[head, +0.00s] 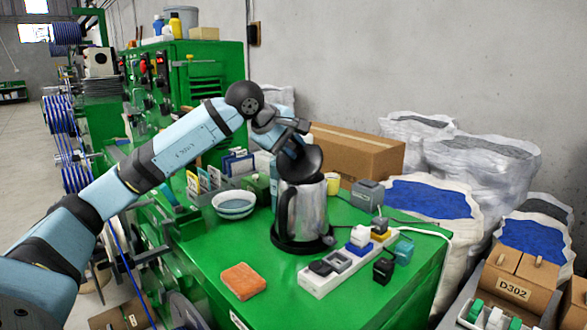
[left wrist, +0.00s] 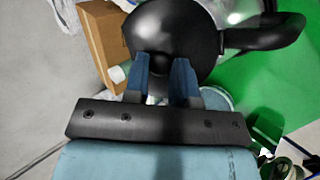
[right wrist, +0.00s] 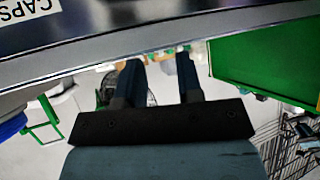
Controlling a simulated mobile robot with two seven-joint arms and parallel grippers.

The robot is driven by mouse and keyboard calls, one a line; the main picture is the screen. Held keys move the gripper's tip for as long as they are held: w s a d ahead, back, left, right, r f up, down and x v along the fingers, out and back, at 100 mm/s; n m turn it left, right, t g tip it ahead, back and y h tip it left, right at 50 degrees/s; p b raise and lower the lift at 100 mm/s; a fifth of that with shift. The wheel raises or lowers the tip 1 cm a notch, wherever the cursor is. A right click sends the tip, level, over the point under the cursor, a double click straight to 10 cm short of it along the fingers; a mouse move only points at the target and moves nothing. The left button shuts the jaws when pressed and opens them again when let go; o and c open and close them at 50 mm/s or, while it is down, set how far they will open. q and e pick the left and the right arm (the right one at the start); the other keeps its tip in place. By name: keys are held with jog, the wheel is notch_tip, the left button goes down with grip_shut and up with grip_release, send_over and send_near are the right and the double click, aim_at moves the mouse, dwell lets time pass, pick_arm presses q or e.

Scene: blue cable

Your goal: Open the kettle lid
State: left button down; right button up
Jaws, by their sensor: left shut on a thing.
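The kettle (head: 310,212) stands on its black base on the green table, with a metal body and a black handle on its left side. Its black lid (head: 305,162) looks tilted up at the top of the body. My left gripper (head: 290,146) is at the lid; in the left wrist view its fingers (left wrist: 161,85) are shut on the small lid knob. The lid (left wrist: 175,30) and handle (left wrist: 268,32) show there too. My right gripper (right wrist: 156,82) shows only in the right wrist view, open and empty, away from the kettle.
A power strip (head: 325,277) with plugs lies right of the kettle. An orange sponge (head: 243,281) is in front, a bowl (head: 234,204) to the left. A cardboard box (head: 355,150) stands behind. The right wrist view shows a dark labelled edge (right wrist: 130,45) close by.

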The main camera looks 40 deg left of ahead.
pick_arm(q)
jog(key=shift+s+d+f+t+b, duration=0.15)
jog(key=shift+s+f+t+b, duration=0.3)
jog(key=shift+b, duration=0.35)
jog(key=shift+s+d+t+b, duration=0.1)
jog(key=shift+s+t+b, duration=0.1)
jog(key=shift+t+b, duration=0.45)
jog(key=s+t+b, duration=0.1)
jog(key=b, duration=0.1)
jog(key=m+y+b, duration=0.1)
jog(key=b, duration=0.2)
jog(key=shift+s+d+r+t, duration=0.1)
jog(key=shift+s+d+t, duration=0.25)
jog(key=shift+s+t, duration=0.05)
jog(key=shift+s+d+r+t+b, duration=0.15)
jog(key=shift+s+t+b, duration=0.2)
jog(key=shift+b, duration=0.45)
jog(key=shift+r, duration=0.1)
pick_arm(e)
jog(key=shift+w+a+r+t+y, duration=0.6)
jog(key=shift+w+a+r+t, duration=0.05)
jog(key=shift+a+r+t, duration=0.25)
jog(key=shift+w+a+r+t+y, duration=0.6)
jog(key=shift+a+r+t, duration=0.2)
jog(key=shift+t, duration=0.1)
pick_arm(q)
jog(key=c, duration=0.9)
grip_release()
jog(key=shift+c, duration=0.2)
jog(key=shift+s, duration=0.1)
